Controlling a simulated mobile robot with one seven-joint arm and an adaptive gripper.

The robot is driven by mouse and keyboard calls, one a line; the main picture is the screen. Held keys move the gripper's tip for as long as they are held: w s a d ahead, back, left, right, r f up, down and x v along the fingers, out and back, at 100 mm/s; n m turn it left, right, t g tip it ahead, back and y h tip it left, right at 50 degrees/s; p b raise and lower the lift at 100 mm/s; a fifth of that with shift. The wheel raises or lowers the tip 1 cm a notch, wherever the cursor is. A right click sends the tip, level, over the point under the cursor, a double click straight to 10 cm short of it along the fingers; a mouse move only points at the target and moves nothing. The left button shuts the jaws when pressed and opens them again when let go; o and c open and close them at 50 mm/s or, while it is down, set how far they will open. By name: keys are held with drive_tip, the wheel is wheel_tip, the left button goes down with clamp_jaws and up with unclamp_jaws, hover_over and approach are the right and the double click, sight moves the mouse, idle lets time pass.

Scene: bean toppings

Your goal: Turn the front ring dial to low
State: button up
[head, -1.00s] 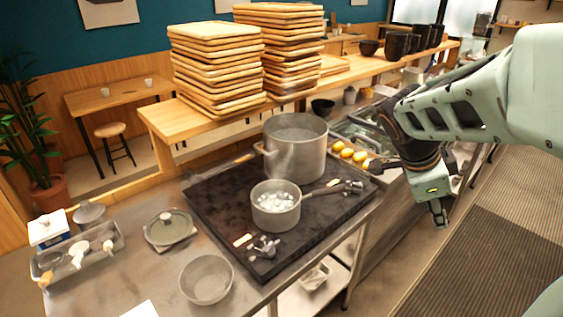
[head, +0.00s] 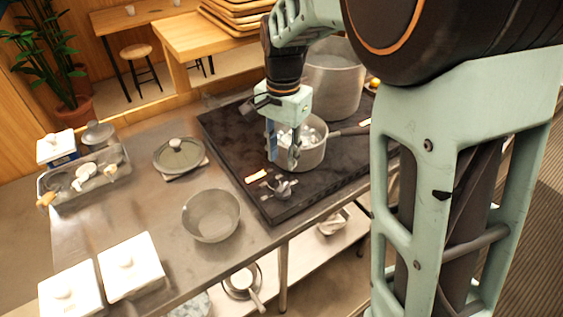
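A metal dial (head: 280,187) sits on the front edge of the black stove (head: 228,130), beside a small pale label (head: 256,175). Its exact setting is too small to read. My gripper (head: 283,163) points down above the stove, just behind and above the dial. Its two fingers are apart with nothing between them, and it does not appear to touch the dial. A small pot (head: 313,153) with white pieces in it stands on the stove, partly hidden behind my gripper. The stove's right end is hidden by my arm.
A large pot (head: 335,85) stands behind the small pot. The counter between bowl and tray is clear.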

sight(283, 186)
wheel_tip(283, 186, down, 10)
drive_tip(key=shift+s+d, duration=0.1)
drive_tip(key=shift+c, duration=0.6)
clamp_jaws()
